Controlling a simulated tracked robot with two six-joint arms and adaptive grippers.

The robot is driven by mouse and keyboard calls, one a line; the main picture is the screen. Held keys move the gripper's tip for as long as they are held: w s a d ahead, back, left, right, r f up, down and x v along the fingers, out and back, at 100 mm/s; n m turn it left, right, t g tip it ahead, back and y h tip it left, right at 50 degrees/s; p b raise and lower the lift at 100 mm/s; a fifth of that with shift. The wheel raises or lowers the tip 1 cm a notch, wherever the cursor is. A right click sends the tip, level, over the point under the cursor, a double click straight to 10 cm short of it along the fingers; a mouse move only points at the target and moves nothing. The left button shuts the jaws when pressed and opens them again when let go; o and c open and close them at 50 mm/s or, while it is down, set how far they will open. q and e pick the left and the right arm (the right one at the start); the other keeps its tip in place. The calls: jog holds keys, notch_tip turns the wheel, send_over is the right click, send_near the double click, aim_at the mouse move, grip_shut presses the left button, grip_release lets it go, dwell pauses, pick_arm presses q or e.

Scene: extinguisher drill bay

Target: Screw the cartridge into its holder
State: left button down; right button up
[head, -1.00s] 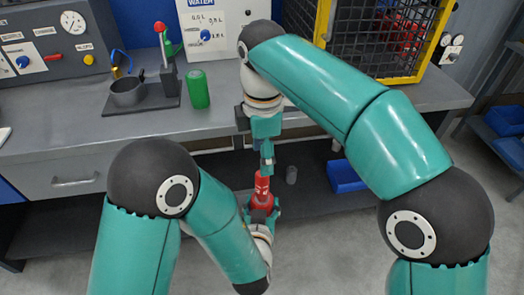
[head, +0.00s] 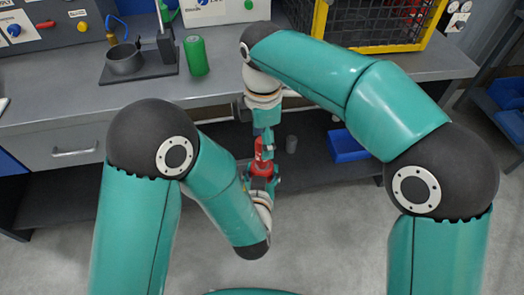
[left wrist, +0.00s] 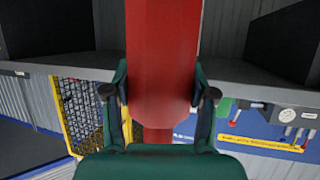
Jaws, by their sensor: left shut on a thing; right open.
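My left gripper (head: 260,180) is shut on a red cylindrical body (head: 262,169) with small pale marks. It stands roughly upright, held in front of the bench. In the left wrist view the red body (left wrist: 162,60) fills the space between the fingers (left wrist: 160,96), and a narrower red part extends below it. My right gripper (head: 265,143) is open, pointing down at the top of the red body; whether they touch I cannot tell. A green cylinder (head: 196,56) stands on the bench, right of a dark cup (head: 124,60) on a black plate. I cannot tell which is the cartridge or holder.
The grey bench (head: 60,108) runs across the back, with a yellow-framed mesh cage (head: 320,22) at right. Below are a small grey cylinder (head: 291,144) and a blue bin (head: 347,147) on the dark shelf. The floor in front is clear.

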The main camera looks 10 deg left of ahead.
pick_arm(q)
jog(key=shift+r, duration=0.15)
pick_arm(e)
notch_tip(320, 180, down, 6)
jog(key=shift+r, duration=0.1)
grip_shut()
jog(key=m, duration=0.4)
jog(key=shift+m, duration=0.3)
jog(key=m, duration=0.4)
jog(key=shift+m, duration=0.3)
jog(key=m, duration=0.8)
grip_release()
jog(key=shift+s, duration=0.1)
